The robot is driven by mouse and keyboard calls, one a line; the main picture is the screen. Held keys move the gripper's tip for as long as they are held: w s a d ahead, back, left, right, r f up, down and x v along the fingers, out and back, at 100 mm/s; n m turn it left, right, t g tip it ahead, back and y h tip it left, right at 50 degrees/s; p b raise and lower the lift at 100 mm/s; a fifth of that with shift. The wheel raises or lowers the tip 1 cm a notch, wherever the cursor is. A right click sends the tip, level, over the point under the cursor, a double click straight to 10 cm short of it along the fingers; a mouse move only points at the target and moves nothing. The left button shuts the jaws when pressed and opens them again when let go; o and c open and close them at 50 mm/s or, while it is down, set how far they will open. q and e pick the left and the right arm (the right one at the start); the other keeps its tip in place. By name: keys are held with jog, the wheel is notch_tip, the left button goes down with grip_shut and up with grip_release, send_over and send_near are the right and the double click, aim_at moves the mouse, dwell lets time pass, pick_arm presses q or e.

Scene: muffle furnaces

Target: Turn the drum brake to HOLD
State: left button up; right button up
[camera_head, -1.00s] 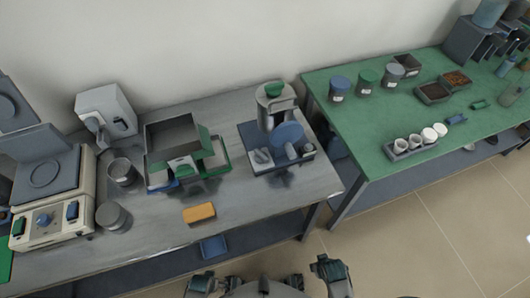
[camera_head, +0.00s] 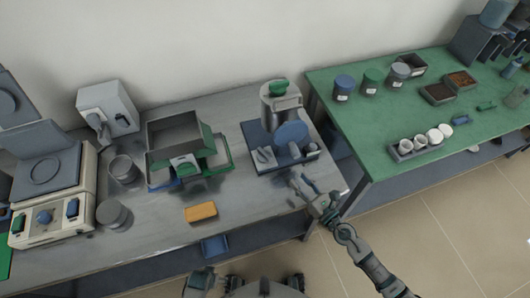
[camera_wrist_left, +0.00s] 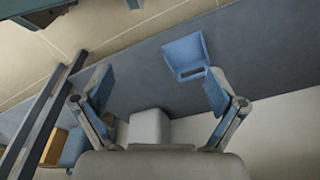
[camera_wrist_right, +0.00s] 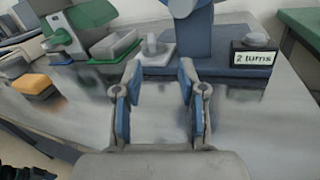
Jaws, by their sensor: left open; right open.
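The drum device stands on a blue base plate (camera_head: 262,160) at the right end of the grey bench. It has a metal drum (camera_head: 281,105) with a green top and a blue disc (camera_head: 292,137) in front. A small grey knob on a light plate (camera_head: 264,156) sits on the base, left of the disc; in the right wrist view the knob (camera_wrist_right: 151,44) stands up ahead of the fingers. I cannot read a HOLD mark. My right gripper (camera_head: 303,184) is open and empty, in front of the base and apart from it. My left gripper (camera_wrist_left: 158,90) is open and empty, away from the device.
A "2 turns" sign (camera_wrist_right: 253,57) stands at the base's right. A green-and-grey hopper device (camera_head: 180,145) and an orange block (camera_head: 201,212) are to the left. The green table (camera_head: 345,125) adjoins at right. Bare bench lies before the base.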

jog(key=shift+s+a+f+n+g+y, duration=0.1)
jog(key=shift+a+f+n+g+y, duration=0.15)
jog(key=shift+n, duration=0.3)
jog(key=shift+a+f+n+g+y, duration=0.15)
jog(key=shift+f+n+g, duration=0.15)
jog(key=shift+n, duration=0.25)
jog(key=shift+a+n, duration=0.25)
jog(key=shift+n, duration=0.05)
jog(key=p, duration=0.2)
send_near(264, 153)
jog(key=shift+w+a+r, duration=0.15)
jog(key=shift+w+a, duration=0.2)
jog(key=shift+w, duration=0.25)
jog(key=x, duration=0.8)
jog(key=shift+s+f, duration=0.1)
jog(key=shift+f, duration=0.2)
jog(key=shift+w+a, duration=0.3)
jog(key=shift+w, duration=0.05)
pick_arm(q)
jog(key=f, duration=0.1)
jog(key=s+f, duration=0.1)
jog(key=f, duration=0.1)
jog(key=shift+s+a+f, duration=0.2)
jog(key=shift+s+f, duration=0.1)
jog(key=shift+f, duration=0.05)
pick_arm(e)
grip_shut()
